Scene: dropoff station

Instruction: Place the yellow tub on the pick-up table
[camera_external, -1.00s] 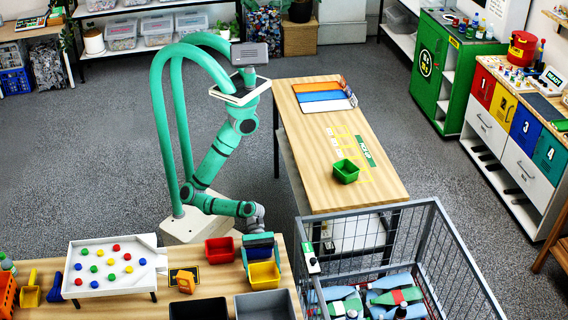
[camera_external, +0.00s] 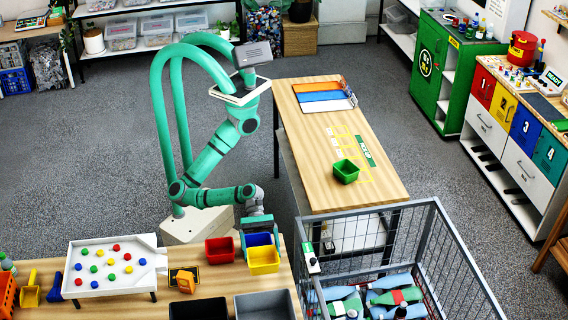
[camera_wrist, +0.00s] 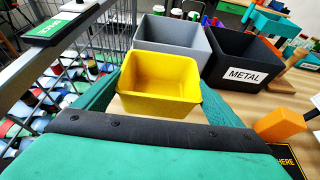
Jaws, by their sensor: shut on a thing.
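The yellow tub (camera_external: 263,261) is an open square bin. It is held at the near worktable's far right edge, and appears slightly raised above the wood. My gripper (camera_external: 259,236) is shut on it; in the wrist view the green fingers flank the yellow tub (camera_wrist: 158,84). The pick-up table (camera_external: 300,130) is the long wooden table to the right and behind. A green tub (camera_external: 346,172) sits on it beside a green pick-up label (camera_external: 365,151) and yellow outlines (camera_external: 343,131).
A red tub (camera_external: 219,250) and a blue tub (camera_external: 257,239) are close to the yellow one. Grey (camera_external: 264,307) and black (camera_external: 198,309) bins stand in front. A wire cage cart (camera_external: 440,240) with bottles is at the right. The pick-up table's middle is clear.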

